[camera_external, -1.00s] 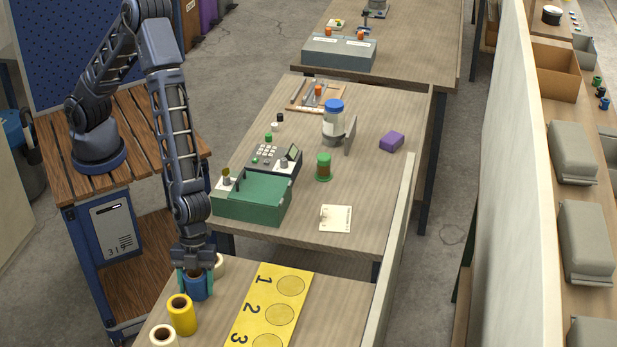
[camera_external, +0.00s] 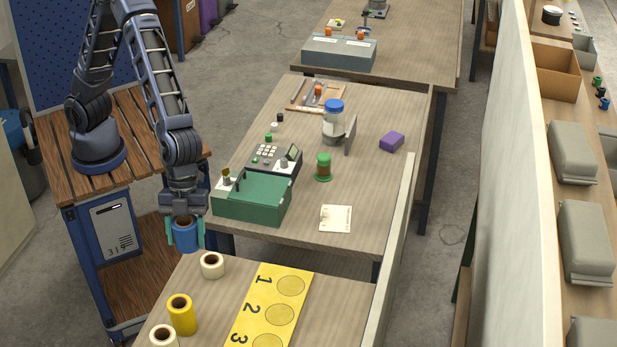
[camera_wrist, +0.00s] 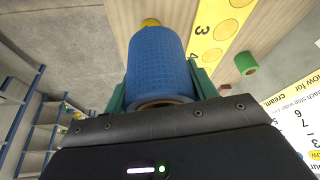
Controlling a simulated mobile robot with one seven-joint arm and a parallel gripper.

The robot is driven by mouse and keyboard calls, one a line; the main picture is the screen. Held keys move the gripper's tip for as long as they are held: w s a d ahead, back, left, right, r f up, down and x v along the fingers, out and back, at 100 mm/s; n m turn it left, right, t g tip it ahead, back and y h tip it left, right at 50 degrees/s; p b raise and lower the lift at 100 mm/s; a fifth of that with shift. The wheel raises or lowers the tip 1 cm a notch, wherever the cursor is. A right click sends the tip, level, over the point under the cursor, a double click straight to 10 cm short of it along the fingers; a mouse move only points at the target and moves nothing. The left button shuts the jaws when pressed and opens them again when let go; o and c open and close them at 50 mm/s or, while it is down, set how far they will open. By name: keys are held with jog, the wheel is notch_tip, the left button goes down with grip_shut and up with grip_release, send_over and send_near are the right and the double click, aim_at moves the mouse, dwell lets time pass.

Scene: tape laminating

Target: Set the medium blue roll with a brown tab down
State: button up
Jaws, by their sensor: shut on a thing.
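The blue roll (camera_external: 185,236) is held upright in my gripper (camera_external: 185,232), raised above the table's far left corner. In the wrist view the blue roll (camera_wrist: 155,62) fills the space between the green fingers, which touch its sides. Its brown core shows at the near end; a brown tab cannot be made out. The near table (camera_external: 210,305) bears a yellow mat (camera_external: 262,318) with numbered circles; the circles in view are empty.
A cream roll (camera_external: 212,265), a yellow roll (camera_external: 181,314) and another cream roll (camera_external: 163,337) stand along the table's left side. A green machine (camera_external: 250,198) stands on the table behind. A low pale wall (camera_external: 392,265) edges the right side.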

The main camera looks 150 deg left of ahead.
jog(key=w+a+r+n+y, duration=0.1)
jog(key=a+n, duration=0.2)
jog(key=a, duration=1.5)
jog(key=a+r+n+y, duration=0.1)
jog(key=a+r+n, duration=0.1)
jog(key=a, duration=1.6)
jog(key=s+a+n+y, duration=0.15)
jog(key=s+a, duration=0.45)
jog(key=a, duration=0.6)
jog(key=s+a+r+n, duration=0.1)
jog(key=s+a+n, duration=0.1)
jog(key=s+a, duration=0.65)
jog(key=s+a+n, duration=0.2)
jog(key=s+a, duration=0.2)
jog(key=a, duration=1)
jog(key=s+a+n+y, duration=0.1)
jog(key=s+a+n, duration=0.2)
jog(key=s+a, duration=1.5)
jog(key=shift+m+y, duration=0.25)
jog(key=f, duration=0.6)
jog(key=s+d+f, duration=0.1)
jog(key=f, duration=0.5)
jog(key=d+f, duration=0.1)
jog(key=f, duration=0.5)
jog(key=shift+s+d+f, duration=0.1)
jog(key=shift+s+f, duration=0.15)
jog(key=shift+f, duration=0.1)
jog(key=shift+f, duration=0.15)
jog(key=o, duration=1)
